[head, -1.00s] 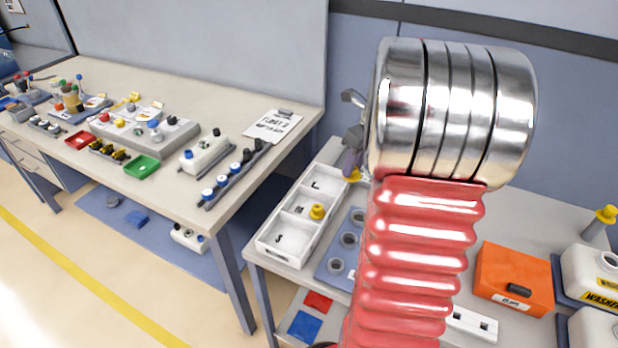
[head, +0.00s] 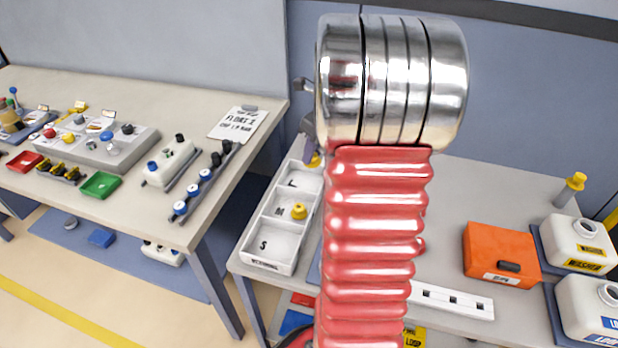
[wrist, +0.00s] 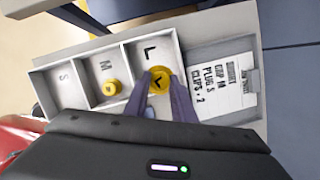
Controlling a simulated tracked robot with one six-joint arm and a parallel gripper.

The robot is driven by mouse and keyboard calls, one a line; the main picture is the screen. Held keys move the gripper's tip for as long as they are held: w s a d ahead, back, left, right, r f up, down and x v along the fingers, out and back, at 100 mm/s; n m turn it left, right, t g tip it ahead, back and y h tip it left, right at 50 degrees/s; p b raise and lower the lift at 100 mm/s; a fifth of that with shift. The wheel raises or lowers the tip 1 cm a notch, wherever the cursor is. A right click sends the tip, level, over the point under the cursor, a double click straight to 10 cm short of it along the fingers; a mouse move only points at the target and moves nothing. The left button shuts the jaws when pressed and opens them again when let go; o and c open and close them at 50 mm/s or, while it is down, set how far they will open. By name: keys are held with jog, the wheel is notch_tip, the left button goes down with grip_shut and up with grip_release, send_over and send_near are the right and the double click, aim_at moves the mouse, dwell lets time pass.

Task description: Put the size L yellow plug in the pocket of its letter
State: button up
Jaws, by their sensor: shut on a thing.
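The yellow plug (wrist: 159,80) with a dark L-like mark on its top is between the fingertips of my gripper (wrist: 163,82) in the wrist view. The gripper is shut on it, and it shows over the L pocket of the white tray (wrist: 92,46). I cannot tell how high it is above the pocket floor. In the head view the plug (head: 315,160) is partly hidden by my arm, at the L end of the tray (head: 245,262). A second yellow plug (wrist: 111,88) sits in the M pocket. It also shows in the head view (head: 298,211). The S pocket is empty.
A printed card (wrist: 220,80) lies beside the L pocket. An orange box (head: 490,250), white jugs (head: 580,243) and a white strip with holes (head: 450,300) stand on the bench to the right. A second workbench (head: 225,180) is at the left.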

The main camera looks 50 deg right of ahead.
aim_at(313, 165)
notch_tip(313, 165, down, 5)
jog(key=shift+r, duration=0.1)
dwell(0.3)
jog(key=shift+f, duration=1.95)
jog(key=shift+f, duration=0.1)
jog(key=o, duration=1.1)
jog(key=shift+c, duration=0.2)
jog(key=v, duration=1.2)
